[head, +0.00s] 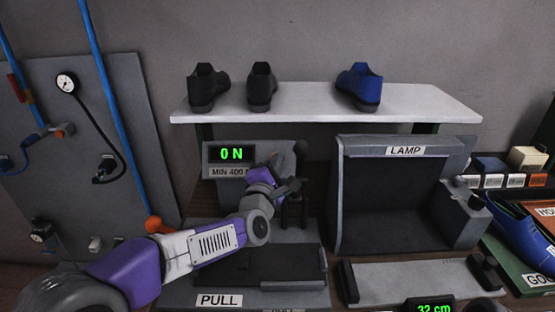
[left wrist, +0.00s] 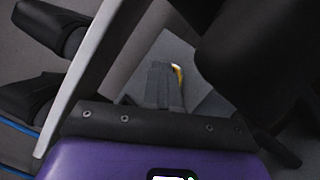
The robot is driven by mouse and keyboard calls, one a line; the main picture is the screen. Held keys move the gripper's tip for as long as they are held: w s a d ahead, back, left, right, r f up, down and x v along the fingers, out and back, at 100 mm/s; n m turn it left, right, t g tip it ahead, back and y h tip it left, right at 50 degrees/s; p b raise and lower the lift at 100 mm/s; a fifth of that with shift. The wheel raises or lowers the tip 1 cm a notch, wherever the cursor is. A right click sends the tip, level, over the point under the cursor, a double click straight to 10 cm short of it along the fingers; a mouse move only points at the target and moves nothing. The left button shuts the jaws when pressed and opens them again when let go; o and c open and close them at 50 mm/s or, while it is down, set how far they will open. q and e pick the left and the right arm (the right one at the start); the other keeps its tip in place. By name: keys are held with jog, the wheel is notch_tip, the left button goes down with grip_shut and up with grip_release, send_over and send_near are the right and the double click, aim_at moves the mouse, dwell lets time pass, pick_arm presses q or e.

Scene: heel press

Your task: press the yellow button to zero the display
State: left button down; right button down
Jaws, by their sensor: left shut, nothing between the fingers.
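The display (head: 231,154) on the grey press panel reads "0 N" in green, above a label starting "MIN 400". My left gripper (head: 287,188) is shut and empty, in front of the right part of that panel. In the left wrist view its closed fingers (left wrist: 163,75) point at a grey surface. A small yellow patch, likely the yellow button (left wrist: 178,74), shows just beside the fingertips; the rest is hidden behind them. I cannot tell whether the fingers touch it. The button is not visible in the head view. My right gripper is not in view.
A white shelf (head: 320,101) with two dark shoes and a blue shoe (head: 360,87) runs above the press. A grey lamp box (head: 391,200) stands to the right. A "PULL" drawer (head: 270,298) lies below my left arm. A gauge panel (head: 60,130) with blue hoses is at left.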

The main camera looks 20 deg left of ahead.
pick_arm(q)
jog(key=shift+s, duration=0.1)
jog(key=shift+s+d+r, duration=0.15)
jog(key=shift+s+r, duration=0.35)
jog(key=shift+s, duration=0.05)
jog(key=shift+s+d+r+p, duration=0.3)
jog(key=shift+s+r+p, duration=0.15)
jog(key=shift+s+r, duration=0.45)
jog(key=shift+s+d+r+p, duration=0.25)
jog(key=shift+s+r+p, duration=0.3)
jog(key=shift+s, duration=0.5)
